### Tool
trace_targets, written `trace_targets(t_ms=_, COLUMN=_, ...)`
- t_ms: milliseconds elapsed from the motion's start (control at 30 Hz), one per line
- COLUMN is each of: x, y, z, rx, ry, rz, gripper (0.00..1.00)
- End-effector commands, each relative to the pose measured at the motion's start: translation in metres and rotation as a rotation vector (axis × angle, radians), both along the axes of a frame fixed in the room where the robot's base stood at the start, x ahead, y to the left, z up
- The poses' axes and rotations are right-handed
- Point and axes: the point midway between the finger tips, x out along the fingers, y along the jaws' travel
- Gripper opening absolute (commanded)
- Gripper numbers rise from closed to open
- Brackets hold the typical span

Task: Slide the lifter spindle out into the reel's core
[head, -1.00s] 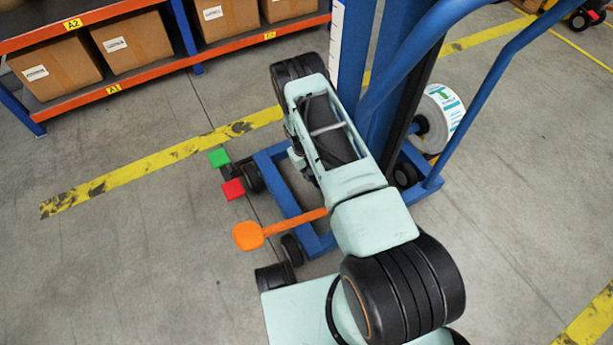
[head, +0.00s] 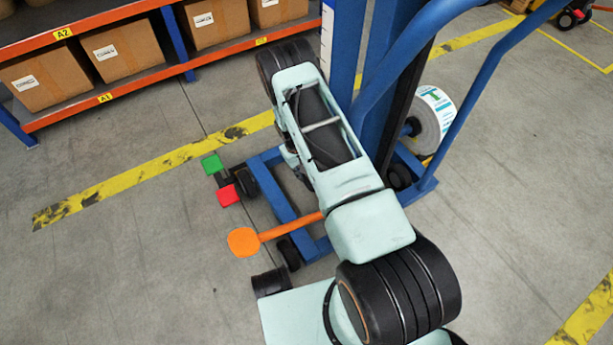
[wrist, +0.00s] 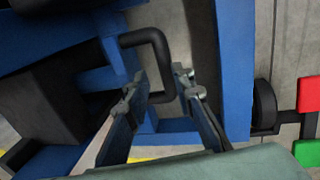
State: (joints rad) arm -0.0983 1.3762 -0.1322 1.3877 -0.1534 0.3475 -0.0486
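The blue lifter (head: 283,201) stands ahead of me, largely behind my arm. A white label reel (head: 432,122) shows to the right of its mast. A short dark piece (head: 412,127) at the reel's left side may be the spindle; most of it is hidden. In the wrist view a black U-shaped handle (wrist: 152,38) stands out from the blue frame. My gripper (wrist: 162,78) is open, its two fingers apart on either side of the handle's outer bar, nearer the right finger. I cannot tell whether either finger touches it. The head view hides my gripper.
A green pad (head: 212,163) and a red pad (head: 228,195) sit left of the lifter's base. An orange paddle-ended lever (head: 244,241) reaches left, low by my arm. Shelves with cardboard boxes (head: 119,52) stand at the upper left. Floor at the right is clear.

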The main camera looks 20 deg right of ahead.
Motion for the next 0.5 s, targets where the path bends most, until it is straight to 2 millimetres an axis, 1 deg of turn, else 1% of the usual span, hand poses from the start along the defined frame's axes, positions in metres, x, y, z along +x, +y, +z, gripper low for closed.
trace_targets(t_ms=33, x=0.0, y=0.002, z=0.011, rx=0.001, ry=-0.002, rz=0.0, gripper=0.23)
trace_targets(t_ms=200, x=-0.001, y=0.008, z=0.042, rx=0.001, ry=-0.002, rz=0.0, gripper=0.23)
trace_targets(t_ms=400, x=-0.003, y=0.012, z=0.069, rx=0.0, ry=-0.001, rz=0.0, gripper=0.23)
trace_targets(t_ms=500, x=-0.004, y=0.013, z=0.076, rx=0.0, ry=0.0, rz=0.0, gripper=0.23)
